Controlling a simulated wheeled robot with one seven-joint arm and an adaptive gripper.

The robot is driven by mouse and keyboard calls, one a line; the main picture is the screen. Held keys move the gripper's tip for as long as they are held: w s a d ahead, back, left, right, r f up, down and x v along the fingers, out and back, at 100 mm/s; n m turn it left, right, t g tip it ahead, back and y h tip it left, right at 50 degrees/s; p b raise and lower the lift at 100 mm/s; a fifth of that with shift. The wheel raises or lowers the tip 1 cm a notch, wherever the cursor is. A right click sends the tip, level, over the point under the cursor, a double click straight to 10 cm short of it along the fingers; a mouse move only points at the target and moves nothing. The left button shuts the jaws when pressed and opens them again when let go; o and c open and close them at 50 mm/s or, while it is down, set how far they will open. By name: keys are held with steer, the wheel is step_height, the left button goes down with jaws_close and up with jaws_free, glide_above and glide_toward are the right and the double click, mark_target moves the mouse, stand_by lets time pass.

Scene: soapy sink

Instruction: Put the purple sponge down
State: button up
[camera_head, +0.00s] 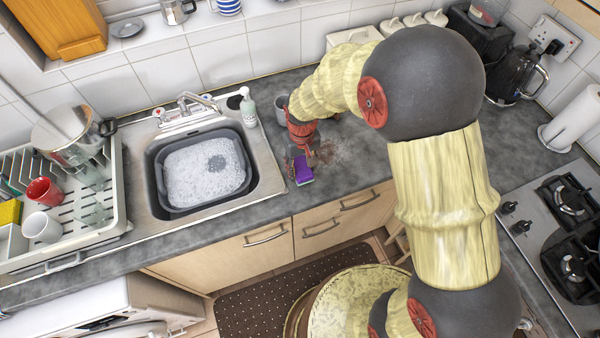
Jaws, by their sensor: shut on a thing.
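A purple sponge (302,170) is at the counter's front edge, just right of the sink. My gripper (299,158) points down over it and is shut on it. The fingers are small and dark here and partly hide the sponge's upper end. I cannot tell whether the sponge touches the worktop (366,158) or hangs just above it.
The sink (262,178) holds a grey basin (247,160) of suds. A soap bottle (249,107) stands at its back right corner. A dish rack (118,205) is at the left, a hob (570,215) at the right. Brown crumbs lie right of my gripper.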

mark_target(300, 173)
steer(key=shift+w+a+f, duration=0.2)
steer(key=shift+w+f, duration=0.05)
steer(key=shift+f, duration=1.65)
steer(key=shift+f+b, duration=0.15)
steer(key=shift+b, duration=0.2)
steer(key=o, duration=1.3)
step_height(300, 173, up, 12)
steer(key=shift+r+p, duration=0.2)
steer(key=shift+p, duration=0.6)
